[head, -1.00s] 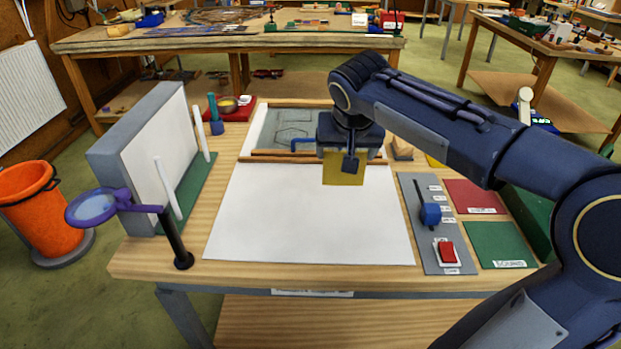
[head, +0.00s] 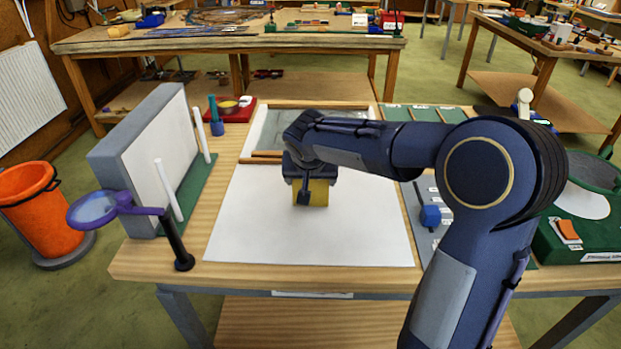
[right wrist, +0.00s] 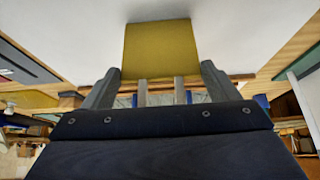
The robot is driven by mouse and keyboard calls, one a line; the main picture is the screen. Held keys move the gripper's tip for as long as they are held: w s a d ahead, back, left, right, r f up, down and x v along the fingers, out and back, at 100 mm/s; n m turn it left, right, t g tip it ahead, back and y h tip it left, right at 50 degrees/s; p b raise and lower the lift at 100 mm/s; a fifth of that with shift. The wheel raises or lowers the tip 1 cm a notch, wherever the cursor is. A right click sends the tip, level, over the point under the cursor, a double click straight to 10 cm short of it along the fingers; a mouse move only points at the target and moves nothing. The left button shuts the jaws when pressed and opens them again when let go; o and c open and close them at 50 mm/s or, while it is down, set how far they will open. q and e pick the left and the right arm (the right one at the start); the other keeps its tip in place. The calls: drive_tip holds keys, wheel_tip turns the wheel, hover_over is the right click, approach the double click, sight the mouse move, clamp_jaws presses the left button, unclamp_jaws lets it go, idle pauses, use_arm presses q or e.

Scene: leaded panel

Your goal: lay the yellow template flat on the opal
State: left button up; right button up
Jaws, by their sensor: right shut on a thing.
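The yellow template (head: 318,193) is a flat plate held by my right gripper (head: 308,180), over the large white sheet (head: 300,238) on the bench. In the right wrist view the template (right wrist: 158,48) sticks out beyond the fingers of the gripper (right wrist: 158,88), which is shut on its near edge. White surface lies beyond and around it. In the head view the gripper hides part of the template, and I cannot tell its exact height above the sheet. No piece is plainly identifiable as the opal. My left gripper is not in view.
A grey upright block with a white face (head: 158,155) and a magnifier on a black post (head: 178,245) stand at the left. A green box (head: 580,235) stands at the right. The front of the sheet is clear.

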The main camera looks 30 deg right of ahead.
drive_tip(key=o, duration=0.9)
drive_tip(key=v, duration=1.2)
drive_tip(key=s+a+f+n+y, duration=0.2)
drive_tip(key=s+f, duration=0.4)
drive_tip(key=s, duration=0.5)
drive_tip(key=s+a+f+n+y, duration=0.2)
drive_tip(key=s+a+f+y, duration=0.2)
drive_tip(key=s, duration=0.8)
wheel_tip(320, 180, down, 2)
drive_tip(key=shift+s+a+f+n+y, duration=0.1)
drive_tip(key=shift+s+a+n+y, duration=0.25)
drive_tip(key=shift+a, duration=0.45)
